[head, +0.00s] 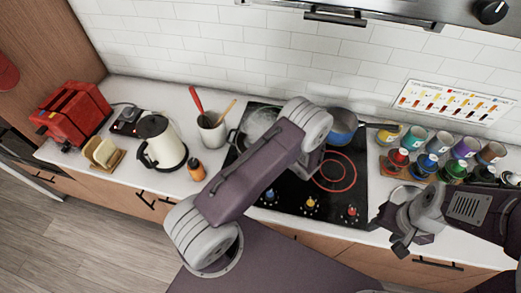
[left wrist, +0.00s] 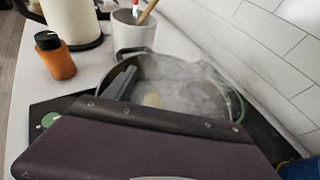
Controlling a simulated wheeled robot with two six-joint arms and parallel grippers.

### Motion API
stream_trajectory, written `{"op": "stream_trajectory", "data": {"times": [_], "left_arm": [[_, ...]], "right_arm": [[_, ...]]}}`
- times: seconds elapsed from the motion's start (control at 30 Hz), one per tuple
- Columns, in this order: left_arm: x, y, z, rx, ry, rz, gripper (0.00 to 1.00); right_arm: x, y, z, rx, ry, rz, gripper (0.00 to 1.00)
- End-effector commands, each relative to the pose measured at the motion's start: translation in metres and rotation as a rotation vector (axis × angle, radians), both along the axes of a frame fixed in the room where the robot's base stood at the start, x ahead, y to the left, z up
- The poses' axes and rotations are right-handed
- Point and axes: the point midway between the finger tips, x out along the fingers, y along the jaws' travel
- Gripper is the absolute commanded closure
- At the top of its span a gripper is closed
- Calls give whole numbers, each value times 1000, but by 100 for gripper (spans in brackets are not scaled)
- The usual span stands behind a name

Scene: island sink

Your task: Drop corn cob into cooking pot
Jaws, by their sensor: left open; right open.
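The cooking pot (head: 262,117) stands on the back left of the black stovetop in the head view, partly covered by my left arm. The left wrist view shows the pot (left wrist: 195,72) close up, with steam and a small pale yellow patch inside; I cannot tell whether that is the corn cob. No corn cob is clearly visible elsewhere. My left gripper is hidden behind its arm in the head view. In the left wrist view a dark finger of my left gripper (left wrist: 124,84) shows over the pot's left side, open. My right gripper (head: 402,243) is open and empty at the counter's front edge.
A blue pan (head: 343,122) sits on the back right burner. Several jars (head: 438,143) stand right of the stove. Left are an orange bottle (head: 195,169), a utensil crock (head: 212,132), a kettle (head: 161,142), bread (head: 103,152) and a red toaster (head: 75,115).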

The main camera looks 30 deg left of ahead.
Motion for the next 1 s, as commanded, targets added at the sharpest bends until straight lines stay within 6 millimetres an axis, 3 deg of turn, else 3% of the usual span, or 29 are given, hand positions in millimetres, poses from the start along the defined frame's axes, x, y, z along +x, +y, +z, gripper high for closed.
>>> {"op": "stream_trajectory", "data": {"times": [0.2, 0.4, 1.0], "left_arm": [[-14, -41, 15, -3, -4, -7, 35], [-27, -68, 29, -2, -2, -3, 35], [-30, -73, 33, 0, -1, 0, 35]], "right_arm": [[0, 0, -15, 0, 0, 0, 51], [0, 0, -21, 0, 0, 0, 51], [0, 0, -21, 0, 0, 0, 51]]}}
